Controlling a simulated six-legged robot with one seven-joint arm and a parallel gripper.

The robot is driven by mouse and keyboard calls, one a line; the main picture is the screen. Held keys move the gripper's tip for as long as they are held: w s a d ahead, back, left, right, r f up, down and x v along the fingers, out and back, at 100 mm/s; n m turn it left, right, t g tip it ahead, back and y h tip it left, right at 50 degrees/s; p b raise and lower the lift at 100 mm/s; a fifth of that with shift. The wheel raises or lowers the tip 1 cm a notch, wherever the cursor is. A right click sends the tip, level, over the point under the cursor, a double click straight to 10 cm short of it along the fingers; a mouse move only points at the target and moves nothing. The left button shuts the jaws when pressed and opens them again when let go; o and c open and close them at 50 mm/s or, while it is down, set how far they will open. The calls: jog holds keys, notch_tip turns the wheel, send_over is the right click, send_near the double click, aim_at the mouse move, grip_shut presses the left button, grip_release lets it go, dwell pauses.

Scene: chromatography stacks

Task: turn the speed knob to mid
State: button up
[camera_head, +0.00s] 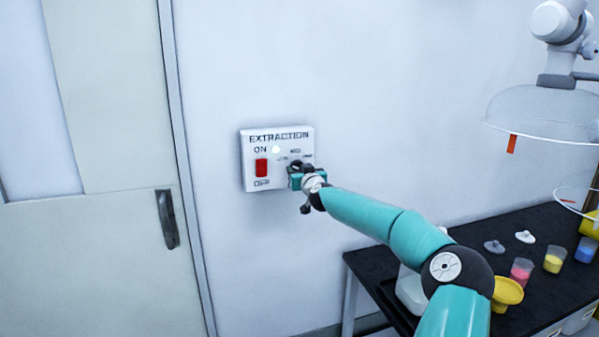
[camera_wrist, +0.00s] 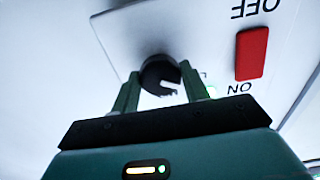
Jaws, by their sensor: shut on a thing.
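The white extraction panel (camera_head: 250,178) is fixed to the wall. It carries a red rocker switch (camera_head: 261,168) between the printed words ON and OFF, and the switch also shows in the wrist view (camera_wrist: 252,53). The black round speed knob (camera_wrist: 159,72) sits on the panel between the two fingers of my gripper (camera_wrist: 160,92). My gripper is shut on the knob. In the head view my gripper (camera_head: 298,174) covers the knob and part of its scale, so the knob's setting cannot be read there.
A door with a dark handle (camera_head: 167,218) stands left of the panel. A black bench (camera_head: 455,240) at the lower right holds cups of coloured powder, lids and a yellow funnel (camera_head: 507,293). The wall around the panel is clear.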

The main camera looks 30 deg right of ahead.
jog(key=shift+m, duration=0.3)
jog(key=m, duration=0.5)
jog(key=shift+a, duration=0.1)
jog(key=m, duration=0.6)
dwell(0.4)
jog(key=o, duration=1)
jog(key=v, duration=1.3)
jog(key=shift+s+a, duration=0.15)
jog(key=shift+s, duration=0.2)
